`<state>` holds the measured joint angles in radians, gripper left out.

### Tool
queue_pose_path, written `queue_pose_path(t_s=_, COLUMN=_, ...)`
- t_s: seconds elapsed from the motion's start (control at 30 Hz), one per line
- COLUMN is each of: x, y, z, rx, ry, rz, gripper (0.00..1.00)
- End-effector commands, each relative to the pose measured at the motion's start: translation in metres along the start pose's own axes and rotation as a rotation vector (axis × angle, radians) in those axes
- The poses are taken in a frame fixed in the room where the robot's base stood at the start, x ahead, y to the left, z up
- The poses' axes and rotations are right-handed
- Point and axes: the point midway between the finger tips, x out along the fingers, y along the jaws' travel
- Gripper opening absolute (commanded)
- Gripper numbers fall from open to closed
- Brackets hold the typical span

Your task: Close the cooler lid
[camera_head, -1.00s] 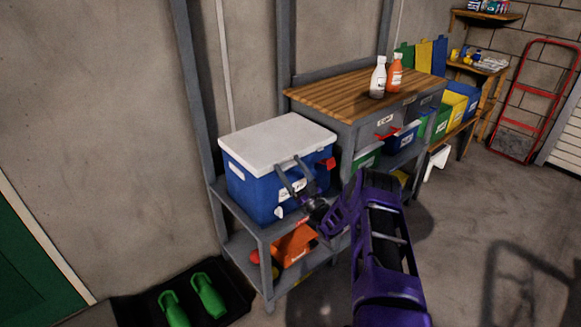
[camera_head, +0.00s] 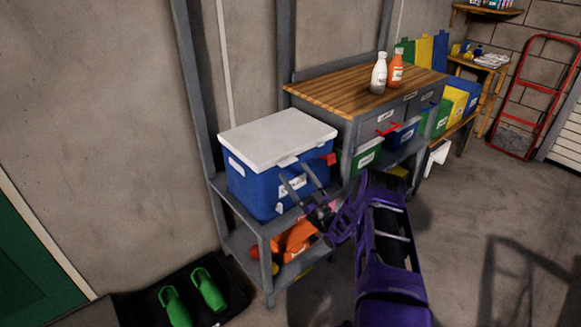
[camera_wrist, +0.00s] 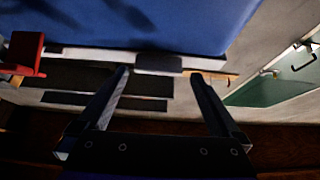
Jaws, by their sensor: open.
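The cooler (camera_head: 262,195) is a blue box with a white lid (camera_head: 277,138), on the upper level of a grey shelf. The lid lies flat across the top and looks shut; any small gap is too fine to tell. My gripper (camera_head: 293,172) is open and empty in front of the cooler's front face, just below the lid's front edge.
A workbench (camera_head: 350,92) with a white bottle (camera_head: 379,75) and an orange bottle (camera_head: 395,72) stands right of the cooler. A red part (camera_head: 329,159) sits at the cooler's right side. Orange items (camera_head: 297,238) lie on the shelf below. The floor at right is clear.

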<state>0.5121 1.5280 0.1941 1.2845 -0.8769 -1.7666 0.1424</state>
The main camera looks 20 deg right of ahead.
Motion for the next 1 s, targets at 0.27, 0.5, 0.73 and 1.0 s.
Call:
queue_pose_path(t_s=0.27, x=-0.072, y=0.002, z=-0.001, rx=0.0, ry=0.001, rz=0.006, gripper=1.0)
queue_pose_path(t_s=0.5, x=-0.116, y=0.002, z=-0.002, rx=-0.001, ry=0.005, rz=0.005, gripper=1.0)
queue_pose_path(t_s=0.73, x=-0.132, y=0.002, z=-0.002, rx=-0.002, ry=0.007, rz=0.003, gripper=1.0)
queue_pose_path(t_s=1.0, x=-0.133, y=0.002, z=-0.003, rx=-0.002, ry=0.008, rz=0.003, gripper=1.0)
